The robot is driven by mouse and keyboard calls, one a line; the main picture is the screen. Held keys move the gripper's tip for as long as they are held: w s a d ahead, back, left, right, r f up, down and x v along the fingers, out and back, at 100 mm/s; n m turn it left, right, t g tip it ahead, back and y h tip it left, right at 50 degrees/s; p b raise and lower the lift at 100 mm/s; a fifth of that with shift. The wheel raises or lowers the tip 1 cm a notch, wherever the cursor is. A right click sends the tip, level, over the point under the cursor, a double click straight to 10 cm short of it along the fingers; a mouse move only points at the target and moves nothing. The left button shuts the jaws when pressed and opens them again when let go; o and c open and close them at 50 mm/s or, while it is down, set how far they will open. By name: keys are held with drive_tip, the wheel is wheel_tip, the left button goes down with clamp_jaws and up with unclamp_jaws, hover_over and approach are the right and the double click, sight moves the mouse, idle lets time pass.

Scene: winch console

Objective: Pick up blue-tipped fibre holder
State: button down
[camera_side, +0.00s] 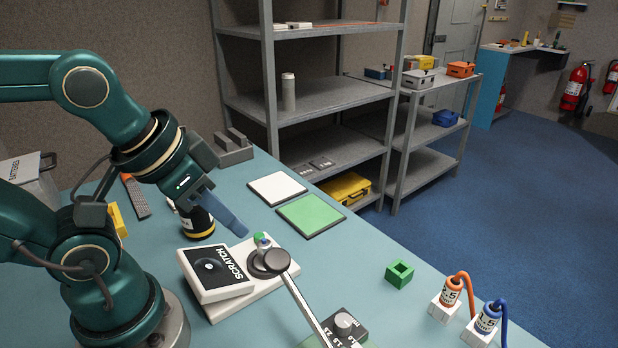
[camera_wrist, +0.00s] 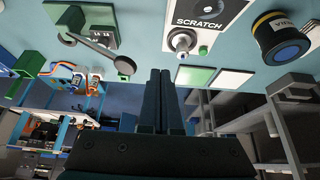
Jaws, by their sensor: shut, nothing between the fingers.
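The blue-tipped fibre holder (camera_side: 487,320) is a pale labelled cylinder with a blue cable, upright on a white block at the table's front right edge. It also shows, small, in the wrist view (camera_wrist: 93,82). An orange-cabled twin (camera_side: 451,292) stands just left of it. My gripper (camera_side: 243,232) is shut and empty, tilted down above the back of the white SCRATCH unit (camera_side: 222,280), far to the left of the blue holder. In the wrist view my gripper (camera_wrist: 160,72) shows its fingers pressed together with nothing between them.
A dark round knob with a long metal lever (camera_side: 300,298) lies between my gripper and the holders. A green square socket (camera_side: 400,273) sits nearer them. Green (camera_side: 311,215) and white (camera_side: 277,187) pads lie at the back. A yellow-black canister (camera_side: 197,222) stands behind the SCRATCH unit.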

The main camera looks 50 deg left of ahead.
drive_tip(key=c, duration=0.5)
unclamp_jaws()
drive_tip(key=shift+c, duration=0.2)
drive_tip(key=g, duration=0.5)
hover_over(264, 243)
wheel_tip(264, 243, down, 6)
drive_tip(key=shift+w+d+f, duration=0.1)
drive_tip(key=shift+w, duration=0.05)
drive_tip(key=shift+f+g, duration=0.3)
drive_tip(key=shift+f, duration=2.5)
